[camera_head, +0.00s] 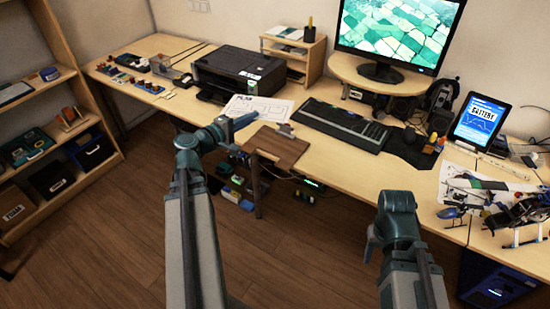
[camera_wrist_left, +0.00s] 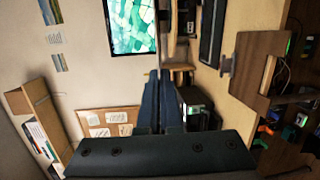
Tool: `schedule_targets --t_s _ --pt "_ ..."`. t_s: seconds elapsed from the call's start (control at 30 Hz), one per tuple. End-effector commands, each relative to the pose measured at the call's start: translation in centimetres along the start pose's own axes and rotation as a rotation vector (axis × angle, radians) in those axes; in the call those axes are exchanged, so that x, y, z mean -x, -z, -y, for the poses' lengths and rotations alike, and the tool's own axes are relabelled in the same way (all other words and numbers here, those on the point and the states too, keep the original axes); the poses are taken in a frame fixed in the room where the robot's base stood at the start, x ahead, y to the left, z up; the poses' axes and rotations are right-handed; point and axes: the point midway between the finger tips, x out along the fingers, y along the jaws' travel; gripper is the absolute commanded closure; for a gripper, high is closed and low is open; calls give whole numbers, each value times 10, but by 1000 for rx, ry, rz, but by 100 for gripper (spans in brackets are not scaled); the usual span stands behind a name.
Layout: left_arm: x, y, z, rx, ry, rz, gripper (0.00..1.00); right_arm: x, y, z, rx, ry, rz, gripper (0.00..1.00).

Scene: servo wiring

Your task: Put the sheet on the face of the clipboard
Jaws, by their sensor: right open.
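The sheet (camera_head: 265,107) is white with a printed plan. In the head view it looks level, in front of the printer and behind the clipboard. My left gripper (camera_head: 254,117) is closed at its near edge. In the left wrist view the fingers (camera_wrist_left: 160,80) are close together, and the sheet seems a thin edge-on line running ahead of them. The brown clipboard (camera_head: 277,147) lies at the desk's front edge, jutting over it, its grey clip at the back; it also shows in the wrist view (camera_wrist_left: 262,62). My right gripper (camera_head: 372,243) is open and empty, low in front of the desk.
A black printer (camera_head: 238,72) stands behind the sheet. A keyboard (camera_head: 342,124) lies right of the clipboard. A monitor (camera_head: 398,30) stands at the back; a tablet (camera_head: 480,122) and a model helicopter (camera_head: 520,212) are further right. Bare desk (camera_head: 345,165) lies right of the clipboard.

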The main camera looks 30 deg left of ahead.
Motion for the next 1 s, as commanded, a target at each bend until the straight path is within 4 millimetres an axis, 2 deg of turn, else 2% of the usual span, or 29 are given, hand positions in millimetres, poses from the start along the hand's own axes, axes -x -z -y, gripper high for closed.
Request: schedule_targets --t_s 0.17,0.8,1.0 --pt "-1 7 24 -3 -6 -10 100 -25 2 2 0 0 0 50" --pt "2 72 199 -36 -82 -119 100 -218 13 20 2 -5 0 50" --pt "4 90 242 -47 -101 -151 100 -265 16 24 3 -6 0 50"
